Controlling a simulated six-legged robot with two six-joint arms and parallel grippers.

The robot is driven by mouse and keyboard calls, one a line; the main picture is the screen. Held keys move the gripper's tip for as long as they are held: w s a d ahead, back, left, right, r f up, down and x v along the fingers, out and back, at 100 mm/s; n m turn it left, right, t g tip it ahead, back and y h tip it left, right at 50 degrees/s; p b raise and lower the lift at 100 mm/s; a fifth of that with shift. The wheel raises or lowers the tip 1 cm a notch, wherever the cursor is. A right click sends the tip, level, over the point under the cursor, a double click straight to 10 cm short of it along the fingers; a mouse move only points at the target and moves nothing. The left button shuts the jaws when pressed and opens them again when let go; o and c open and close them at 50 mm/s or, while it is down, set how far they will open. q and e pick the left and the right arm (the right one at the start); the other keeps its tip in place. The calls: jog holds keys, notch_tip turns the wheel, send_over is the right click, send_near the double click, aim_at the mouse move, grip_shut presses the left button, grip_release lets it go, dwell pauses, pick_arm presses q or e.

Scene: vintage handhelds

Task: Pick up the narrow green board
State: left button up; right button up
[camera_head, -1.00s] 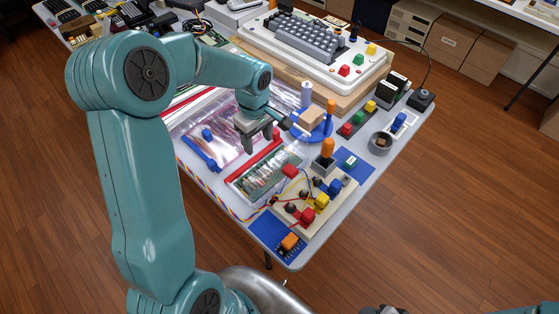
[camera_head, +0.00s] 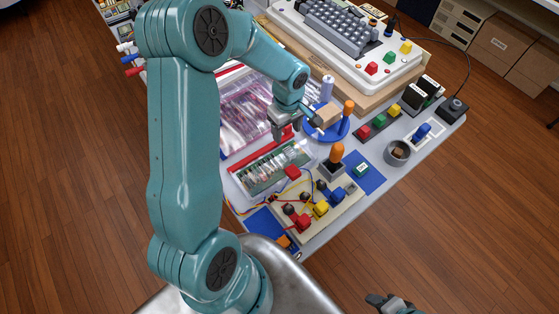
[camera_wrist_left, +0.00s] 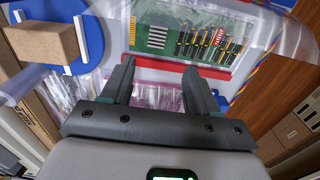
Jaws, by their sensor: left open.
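The narrow green board (camera_head: 264,181), with a row of small components along it, lies in a pale-edged, clear-covered pack on the table. It also shows in the left wrist view (camera_wrist_left: 151,36), at the top under shiny clear film. My left gripper (camera_head: 284,136) is above the table, by the red strip just behind the board. In the left wrist view its two fingers (camera_wrist_left: 160,74) are spread with nothing between them, and the board lies beyond their tips. What may be my right gripper (camera_head: 388,303) shows at the bottom edge, partly cut off.
A blue round dish (camera_head: 341,127) with a tan block stands right of my left gripper. An orange-topped joystick (camera_head: 336,154) and a wired button panel (camera_head: 319,218) are near the board.

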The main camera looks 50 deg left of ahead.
pick_arm(q)
send_near(287, 146)
jog(key=s+d, duration=0.1)
jog(key=s+d+f, duration=0.1)
jog(key=s, duration=0.1)
jog(key=shift+d, duration=0.1)
jog(key=shift+w+d+f+p, duration=0.1)
jog(key=shift+f+p, duration=0.15)
jog(key=shift+p, duration=0.1)
jog(key=f, duration=0.2)
jog(key=f+p, duration=0.1)
jog(key=shift+w+f, duration=0.35)
jog(key=shift+f, duration=0.55)
jog(key=shift+r, duration=0.1)
jog(key=shift+c, duration=0.3)
grip_shut()
